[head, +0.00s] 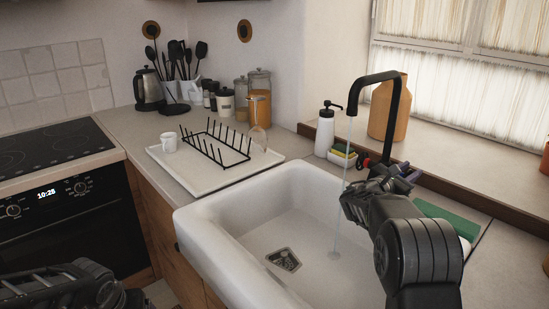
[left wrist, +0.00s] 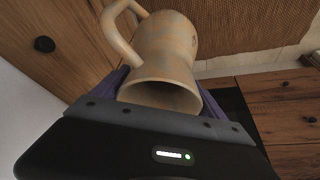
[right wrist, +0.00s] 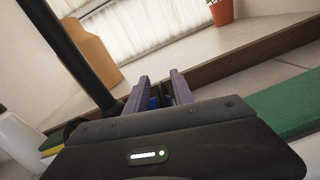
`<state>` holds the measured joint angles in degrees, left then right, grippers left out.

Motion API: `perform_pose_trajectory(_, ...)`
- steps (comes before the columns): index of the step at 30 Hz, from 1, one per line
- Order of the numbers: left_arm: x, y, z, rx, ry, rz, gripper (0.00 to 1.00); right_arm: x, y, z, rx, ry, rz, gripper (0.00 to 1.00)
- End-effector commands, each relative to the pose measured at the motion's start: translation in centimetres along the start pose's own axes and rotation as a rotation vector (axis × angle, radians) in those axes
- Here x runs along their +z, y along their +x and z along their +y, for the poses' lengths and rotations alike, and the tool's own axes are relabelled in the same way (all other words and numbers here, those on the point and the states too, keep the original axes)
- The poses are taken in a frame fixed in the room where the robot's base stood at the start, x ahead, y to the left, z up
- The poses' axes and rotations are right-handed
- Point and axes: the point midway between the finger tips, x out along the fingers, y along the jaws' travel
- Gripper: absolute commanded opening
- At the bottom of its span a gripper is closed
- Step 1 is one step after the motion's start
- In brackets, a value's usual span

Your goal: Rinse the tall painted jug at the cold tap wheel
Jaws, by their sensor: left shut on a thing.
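The jug (left wrist: 168,42), tan and worn with a loop handle, fills the upper middle of the left wrist view, its open mouth towards the camera. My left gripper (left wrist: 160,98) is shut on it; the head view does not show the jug. The black tap (head: 382,78) arches over the white sink (head: 215,225), and a thin stream of water falls from its spout. My right gripper (head: 408,176) is beside the tap's base, its purple fingers apart. A blue piece, perhaps the cold wheel (right wrist: 154,102), shows between or just beyond them. A red wheel (head: 367,162) shows nearby.
A white tray (head: 170,168) with a black rack, mug and glass stands left of the sink. A soap bottle (head: 326,132), sponge holder (head: 342,156) and orange vase (head: 384,118) stand behind the sink. The basin is clear.

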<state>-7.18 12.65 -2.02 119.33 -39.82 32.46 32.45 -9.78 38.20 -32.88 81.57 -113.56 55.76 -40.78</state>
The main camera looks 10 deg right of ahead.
Motion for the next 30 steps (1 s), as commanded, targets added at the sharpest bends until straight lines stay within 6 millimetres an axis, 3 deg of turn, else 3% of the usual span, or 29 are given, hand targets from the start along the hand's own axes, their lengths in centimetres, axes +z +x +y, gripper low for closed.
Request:
perform_pose_trajectory(6,-0.3,-0.5,0.0,0.001,0.0,0.004,0.1,0.1,2.4,0.0,-0.001,0.0,0.0,0.29)
perform_pose_trajectory(17,-0.3,-0.5,0.0,0.001,0.0,0.004,0.1,0.0,2.9,0.0,0.0,0.0,0.001,0.29)
perform_pose_trajectory(28,-0.3,-0.5,0.0,0.001,0.0,0.004,0.1,0.0,2.8,0.1,0.001,0.001,0.001,0.0)
perform_pose_trajectory(30,-0.3,-0.5,0.0,0.001,0.0,0.004,0.1,0.0,2.8,0.1,0.001,0.001,0.0,0.0)
